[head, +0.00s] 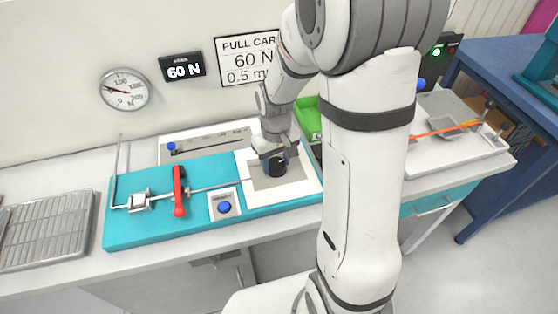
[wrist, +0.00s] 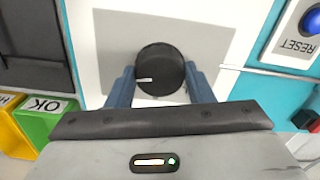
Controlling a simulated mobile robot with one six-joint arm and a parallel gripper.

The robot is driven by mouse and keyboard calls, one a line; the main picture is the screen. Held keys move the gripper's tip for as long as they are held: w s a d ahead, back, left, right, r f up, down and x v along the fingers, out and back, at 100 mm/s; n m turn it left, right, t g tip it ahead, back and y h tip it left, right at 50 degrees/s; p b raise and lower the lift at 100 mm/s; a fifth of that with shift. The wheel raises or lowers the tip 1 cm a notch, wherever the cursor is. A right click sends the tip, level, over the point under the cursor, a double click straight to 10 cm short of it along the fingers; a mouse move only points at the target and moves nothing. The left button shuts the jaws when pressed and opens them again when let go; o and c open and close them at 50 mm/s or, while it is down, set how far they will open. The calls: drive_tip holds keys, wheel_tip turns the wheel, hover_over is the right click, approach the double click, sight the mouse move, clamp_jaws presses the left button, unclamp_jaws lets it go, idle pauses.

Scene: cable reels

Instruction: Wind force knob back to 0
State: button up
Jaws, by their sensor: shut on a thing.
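The force knob (wrist: 160,68) is a round black knob with one white pointer line, seen from above in the wrist view. The line points left in that view. My gripper (wrist: 160,88) has its two blue fingers on either side of the knob, shut on it. In the head view the knob (head: 276,165) stands on a grey and white panel at the right end of the teal rig (head: 150,228), with my gripper (head: 275,158) over it. A black display (head: 182,67) reads 60 N. The round dial gauge (head: 124,89) has its needle pointing left.
A blue RESET button (head: 225,207) sits left of the knob, and a red lever (head: 179,192) stands farther left. A green bin (wrist: 45,122) marked OK and a yellow bin (wrist: 12,122) are near my gripper. A wire rack (head: 45,232) lies at the far left.

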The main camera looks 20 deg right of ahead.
drive_tip(key=n+b, duration=0.1)
drive_tip(key=n, duration=0.3)
drive_tip(key=shift+n, duration=0.3)
drive_tip(key=shift+c, duration=0.2)
drive_tip(key=n+b, duration=0.1)
drive_tip(key=n, duration=0.2)
drive_tip(key=shift+n, duration=0.3)
drive_tip(key=n, duration=0.3)
drive_tip(key=shift+n+b, duration=0.6)
drive_tip(key=shift+n, duration=1.4)
drive_tip(key=shift+o, duration=0.2)
drive_tip(key=shift+c, duration=0.2)
drive_tip(key=o, duration=1)
drive_tip(key=shift+r, duration=0.1)
